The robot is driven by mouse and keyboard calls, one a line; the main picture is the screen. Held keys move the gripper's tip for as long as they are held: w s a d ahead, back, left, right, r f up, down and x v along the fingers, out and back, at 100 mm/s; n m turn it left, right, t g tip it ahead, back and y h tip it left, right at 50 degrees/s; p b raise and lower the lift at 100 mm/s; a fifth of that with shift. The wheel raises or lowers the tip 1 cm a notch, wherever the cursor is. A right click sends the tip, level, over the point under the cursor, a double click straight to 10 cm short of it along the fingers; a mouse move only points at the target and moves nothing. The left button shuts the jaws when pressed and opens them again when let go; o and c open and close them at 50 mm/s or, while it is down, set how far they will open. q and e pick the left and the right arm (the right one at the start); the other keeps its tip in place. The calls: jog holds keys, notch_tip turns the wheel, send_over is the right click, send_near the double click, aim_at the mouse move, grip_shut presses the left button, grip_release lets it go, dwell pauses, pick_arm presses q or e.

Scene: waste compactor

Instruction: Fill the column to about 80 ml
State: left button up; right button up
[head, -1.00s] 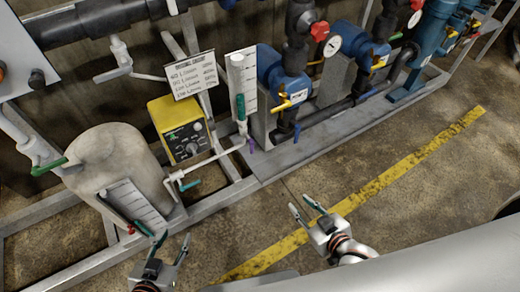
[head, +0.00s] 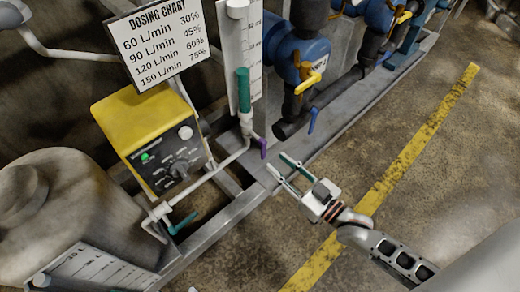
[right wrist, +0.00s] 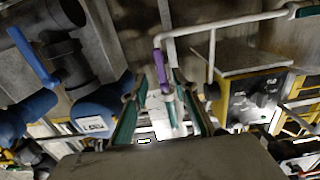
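The column (head: 237,30) is a slim pale tube standing upright before a white scale plate (head: 255,45). A teal section (head: 243,90) shows on its lower part; the scale figures are too small to read. Below it is a purple valve handle (head: 263,148), also in the right wrist view (right wrist: 160,66). A teal valve handle (head: 184,223) sits on the white pipe at lower left. My right gripper (head: 277,163) is open and empty, its fingertips just short of the purple handle. In the right wrist view the purple handle appears between its fingers (right wrist: 155,90). My left gripper is out of view.
The yellow dosing pump (head: 150,130) with a lit green light stands left of the column, under a dosing chart (head: 160,45). A blue pump with a yellow handle (head: 310,82) and a blue handle (head: 313,118) are close on the right. Floor at right is clear.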

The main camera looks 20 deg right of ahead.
aim_at(265, 152)
jog(key=b+x, duration=0.1)
jog(key=x, duration=0.5)
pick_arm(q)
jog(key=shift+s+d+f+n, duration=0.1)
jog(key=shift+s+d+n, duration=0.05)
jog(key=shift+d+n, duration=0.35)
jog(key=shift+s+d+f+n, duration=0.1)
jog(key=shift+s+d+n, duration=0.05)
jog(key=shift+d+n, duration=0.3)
pick_arm(e)
jog(key=shift+w+a+r, duration=0.1)
jog(key=shift+w+a, duration=0.15)
jog(key=shift+w, duration=0.4)
grip_shut()
